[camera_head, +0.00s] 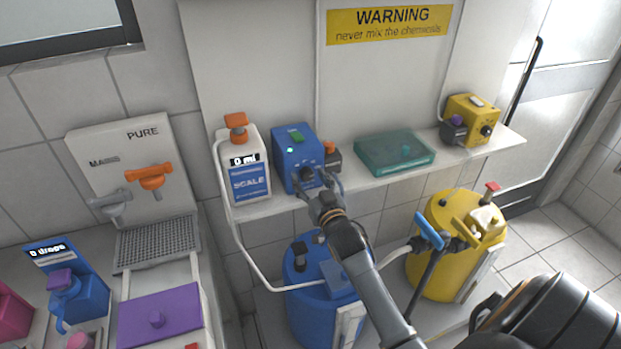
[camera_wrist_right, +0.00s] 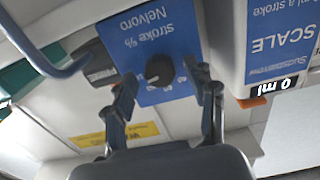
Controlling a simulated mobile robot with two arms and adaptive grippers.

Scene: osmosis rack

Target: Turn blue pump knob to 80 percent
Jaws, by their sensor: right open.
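The blue pump (camera_head: 292,148) stands on the white shelf, with a green button on top and a small light. Its dark round knob (camera_head: 307,174) is on the front face. In the right wrist view the pump face (camera_wrist_right: 180,40) appears upside down, with "stroke %" and "Nelvoro" lettering beside the black knob (camera_wrist_right: 158,70). My right gripper (camera_head: 318,186) is at the pump front. Its open fingers (camera_wrist_right: 165,88) show on either side of the knob in the wrist view; contact cannot be told. The knob's setting is too small to read. My left gripper is not in view.
A white SCALE bottle (camera_head: 238,140) stands close left of the pump. A teal case (camera_head: 394,152) and a yellow pump (camera_head: 470,118) are on the shelf to the right. Blue (camera_head: 300,275) and yellow (camera_head: 440,262) barrels stand below, with white hoses.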

